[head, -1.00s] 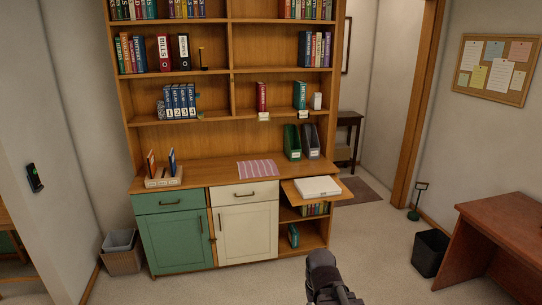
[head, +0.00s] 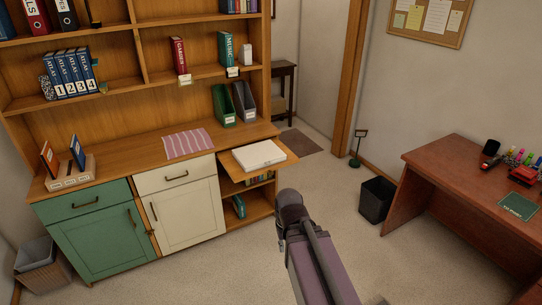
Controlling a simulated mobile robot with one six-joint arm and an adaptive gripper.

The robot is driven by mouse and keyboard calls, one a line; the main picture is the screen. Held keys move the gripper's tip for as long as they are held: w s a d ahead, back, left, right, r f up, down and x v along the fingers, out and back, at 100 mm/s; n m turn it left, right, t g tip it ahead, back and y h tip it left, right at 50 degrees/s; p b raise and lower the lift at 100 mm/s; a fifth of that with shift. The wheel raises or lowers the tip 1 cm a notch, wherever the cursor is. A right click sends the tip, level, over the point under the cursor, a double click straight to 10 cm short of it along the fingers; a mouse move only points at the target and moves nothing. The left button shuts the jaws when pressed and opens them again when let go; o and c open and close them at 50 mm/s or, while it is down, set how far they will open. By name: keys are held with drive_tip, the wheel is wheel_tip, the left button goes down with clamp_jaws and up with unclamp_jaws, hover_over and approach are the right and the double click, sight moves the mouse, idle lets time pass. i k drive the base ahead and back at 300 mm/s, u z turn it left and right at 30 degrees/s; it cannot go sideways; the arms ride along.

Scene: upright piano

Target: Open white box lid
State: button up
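The white box (head: 259,155) is flat and low. It lies on a wooden pull-out board (head: 284,160) at the right end of the cabinet. Its top looks closed, but the lid seam is too small to make out. My arm rises from the bottom of the head view, in front of and below the board, and its visible part is apart from the box. The fingers of my gripper do not show.
A striped pink cloth (head: 188,144) and a green file holder (head: 223,105) are on the wooden counter left of and behind the box. A black bin (head: 377,200) stands on the floor by the red-brown desk (head: 450,180). Carpet between cabinet and desk is clear.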

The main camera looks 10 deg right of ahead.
sight(252, 155)
drive_tip(key=z, duration=0.3)
drive_tip(key=i, duration=1.15)
drive_tip(key=z, duration=0.3)
